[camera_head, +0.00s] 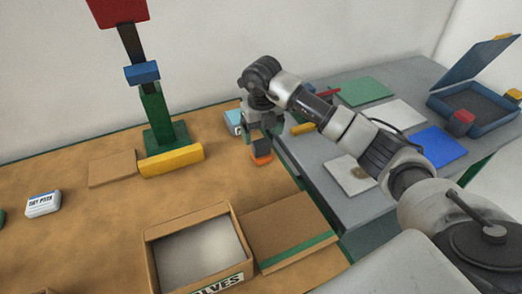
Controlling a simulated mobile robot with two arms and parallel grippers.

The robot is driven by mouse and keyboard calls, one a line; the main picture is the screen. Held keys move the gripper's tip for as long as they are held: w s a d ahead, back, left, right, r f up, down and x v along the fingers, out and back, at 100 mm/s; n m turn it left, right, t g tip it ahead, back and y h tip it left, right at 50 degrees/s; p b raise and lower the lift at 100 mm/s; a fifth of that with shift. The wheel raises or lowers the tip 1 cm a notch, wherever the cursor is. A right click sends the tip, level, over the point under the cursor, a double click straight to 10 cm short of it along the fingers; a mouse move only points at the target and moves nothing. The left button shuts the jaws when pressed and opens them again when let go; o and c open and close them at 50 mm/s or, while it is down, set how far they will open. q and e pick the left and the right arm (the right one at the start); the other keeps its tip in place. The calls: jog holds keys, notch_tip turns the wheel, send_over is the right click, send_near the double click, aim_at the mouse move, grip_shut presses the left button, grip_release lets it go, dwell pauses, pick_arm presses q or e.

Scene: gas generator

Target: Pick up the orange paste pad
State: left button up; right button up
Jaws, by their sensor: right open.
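A small block with an orange lower part (262,160), which looks like the orange paste pad, is near the right edge of the brown table. My right gripper (260,148) points down directly over it, with its fingers open. The fingers hide the top of the block, and I cannot tell whether they touch it or are around it. My left gripper is not in view.
A light blue box (233,122) stands close to the left of my right gripper. A yellow bar (171,161) and a green stand (158,125) are further left. An open cardboard box (152,264) is in front. A grey table (325,205) with coloured sheets adjoins on the right.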

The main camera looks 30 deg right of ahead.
aim_at(261, 141)
jog(key=f, duration=0.6)
jog(key=shift+w+f+p, duration=0.25)
jog(key=shift+w+p, duration=0.05)
jog(key=shift+p, duration=0.1)
jog(key=shift+c, duration=0.3)
jog(key=c, duration=0.9)
